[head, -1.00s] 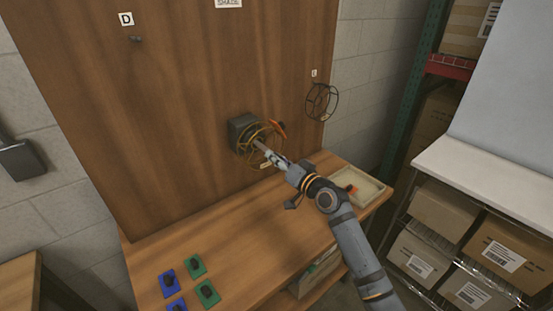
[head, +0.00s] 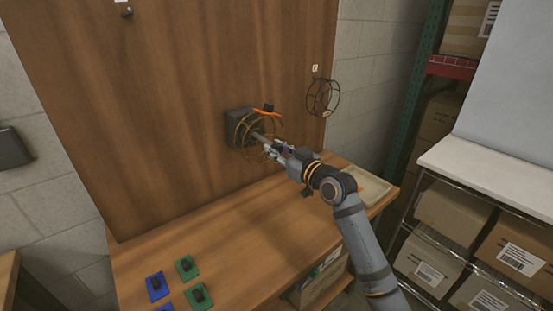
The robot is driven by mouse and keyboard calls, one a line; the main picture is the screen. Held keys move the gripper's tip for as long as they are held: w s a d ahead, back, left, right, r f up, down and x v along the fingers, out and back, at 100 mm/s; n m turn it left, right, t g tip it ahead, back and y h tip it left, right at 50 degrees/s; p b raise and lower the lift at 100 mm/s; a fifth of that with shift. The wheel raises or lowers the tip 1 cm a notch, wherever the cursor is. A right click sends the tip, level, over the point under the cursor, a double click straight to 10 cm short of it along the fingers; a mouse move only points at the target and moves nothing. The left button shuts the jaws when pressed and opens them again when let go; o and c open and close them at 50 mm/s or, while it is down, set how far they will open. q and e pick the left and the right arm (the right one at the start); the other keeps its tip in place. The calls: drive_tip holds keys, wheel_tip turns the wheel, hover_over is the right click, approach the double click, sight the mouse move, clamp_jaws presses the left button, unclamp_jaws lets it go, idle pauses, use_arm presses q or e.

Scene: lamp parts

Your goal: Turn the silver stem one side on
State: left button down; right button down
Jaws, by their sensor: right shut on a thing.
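The silver stem (head: 262,138) sticks out from a dark box (head: 237,127) on the upright wooden board, through the middle of a yellow wire ring (head: 238,142). My right gripper (head: 274,147) is shut on the stem's outer end, its arm coming in from the lower right. An orange piece with a dark end (head: 265,109) shows at the top of the ring. The gripper hides the stem's tip and part of the ring. My left gripper is not in view.
A black wire cage (head: 322,97) hangs on the board's right side. A pale tray (head: 366,187) sits on the bench's right end, partly behind my arm. Green and blue pads (head: 186,269) with dark knobs lie at the front left. The bench middle is clear.

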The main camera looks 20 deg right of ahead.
drive_tip(key=shift+n+b, duration=1.25)
drive_tip(key=shift+n, duration=0.75)
drive_tip(key=c, duration=1.1)
unclamp_jaws()
drive_tip(key=shift+d, duration=0.1)
drive_tip(key=shift+v, duration=3.75)
